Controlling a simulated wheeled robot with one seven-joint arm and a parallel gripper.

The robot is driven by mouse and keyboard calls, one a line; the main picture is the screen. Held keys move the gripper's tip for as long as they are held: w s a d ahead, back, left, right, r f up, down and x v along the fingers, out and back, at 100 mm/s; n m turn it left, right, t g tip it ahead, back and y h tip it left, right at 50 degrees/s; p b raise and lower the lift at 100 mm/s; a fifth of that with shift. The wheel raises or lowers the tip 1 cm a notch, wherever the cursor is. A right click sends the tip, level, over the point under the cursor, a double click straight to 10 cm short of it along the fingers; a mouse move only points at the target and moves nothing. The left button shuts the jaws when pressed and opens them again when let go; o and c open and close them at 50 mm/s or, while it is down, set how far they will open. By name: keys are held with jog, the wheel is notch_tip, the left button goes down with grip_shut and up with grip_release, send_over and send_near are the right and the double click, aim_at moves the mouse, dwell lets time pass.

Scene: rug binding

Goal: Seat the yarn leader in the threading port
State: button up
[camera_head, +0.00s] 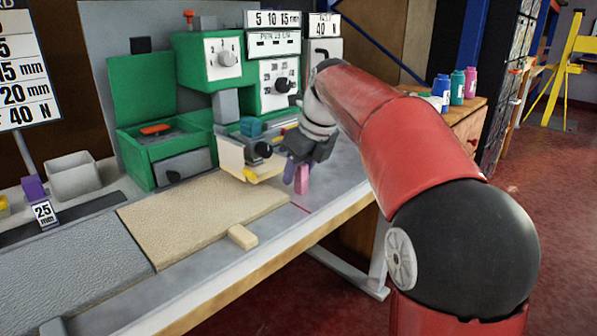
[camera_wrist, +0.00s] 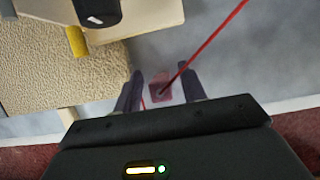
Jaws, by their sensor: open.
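The yarn leader, a small pink-red block (camera_head: 302,181), stands on the grey table beside the green binding machine (camera_head: 190,75). In the wrist view the leader (camera_wrist: 162,91) is between my fingers, with a red yarn running from it to the upper right. My gripper (camera_head: 296,174) points down at the leader. In the wrist view my gripper (camera_wrist: 161,89) is open, with a finger on each side of the leader. I cannot tell whether either finger touches it. I cannot make out the threading port for certain.
A beige rug (camera_head: 200,215) lies left of the gripper, with a pale block (camera_head: 242,237) at its edge. The machine's cream plate and yellow part (camera_wrist: 77,41) are close by at the upper left in the wrist view. Bottles (camera_head: 457,87) stand on a wooden cabinet behind.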

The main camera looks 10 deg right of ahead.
jog(key=p+v, duration=0.2)
jog(key=v, duration=0.9)
jog(key=shift+r, duration=0.2)
jog(key=shift+s, duration=0.15)
